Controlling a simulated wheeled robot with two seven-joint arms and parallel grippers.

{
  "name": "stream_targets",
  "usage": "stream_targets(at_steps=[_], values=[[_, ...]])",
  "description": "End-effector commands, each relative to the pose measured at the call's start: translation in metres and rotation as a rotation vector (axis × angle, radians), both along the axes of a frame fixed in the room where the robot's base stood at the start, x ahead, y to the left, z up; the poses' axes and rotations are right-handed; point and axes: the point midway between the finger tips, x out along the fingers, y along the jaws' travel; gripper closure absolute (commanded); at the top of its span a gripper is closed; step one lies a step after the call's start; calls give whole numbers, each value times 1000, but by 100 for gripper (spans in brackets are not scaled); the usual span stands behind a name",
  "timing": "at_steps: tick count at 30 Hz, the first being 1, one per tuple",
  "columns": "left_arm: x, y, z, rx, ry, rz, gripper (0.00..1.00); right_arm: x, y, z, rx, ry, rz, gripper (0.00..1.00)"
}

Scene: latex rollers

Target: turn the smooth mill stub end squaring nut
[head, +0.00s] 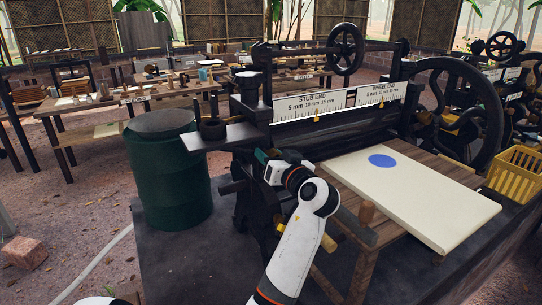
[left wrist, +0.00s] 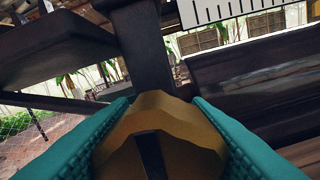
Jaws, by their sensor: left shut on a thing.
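The squaring nut (left wrist: 190,138) is a brass-coloured, faceted nut with a dark slot, seen large in the left wrist view. My left gripper (left wrist: 155,125) has its teal ribbed fingers on both sides of it, shut on it. In the head view my left gripper (head: 262,158) is at the stub end of the dark mill (head: 255,115), below the scale plate (head: 300,105) marked STUB END. There the nut is hidden behind the gripper. My right gripper is not in view.
A cream sheet (head: 440,205) with a blue disc (head: 382,161) lies on the wooden feed table. A green drum (head: 170,180) stands left of the mill, near a dark side plate (head: 225,137). A yellow crate (head: 517,172) is at right. Open dirt floor lies at left.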

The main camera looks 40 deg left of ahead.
Motion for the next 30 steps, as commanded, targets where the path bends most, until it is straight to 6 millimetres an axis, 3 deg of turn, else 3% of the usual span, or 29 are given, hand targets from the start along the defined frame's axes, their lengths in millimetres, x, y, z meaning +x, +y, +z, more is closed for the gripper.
stream_targets(at_steps=[14,30], values=[[2,-1,2,111,385,-2,79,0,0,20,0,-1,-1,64],[2,-1,3,256,879,-1,79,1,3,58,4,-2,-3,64]])
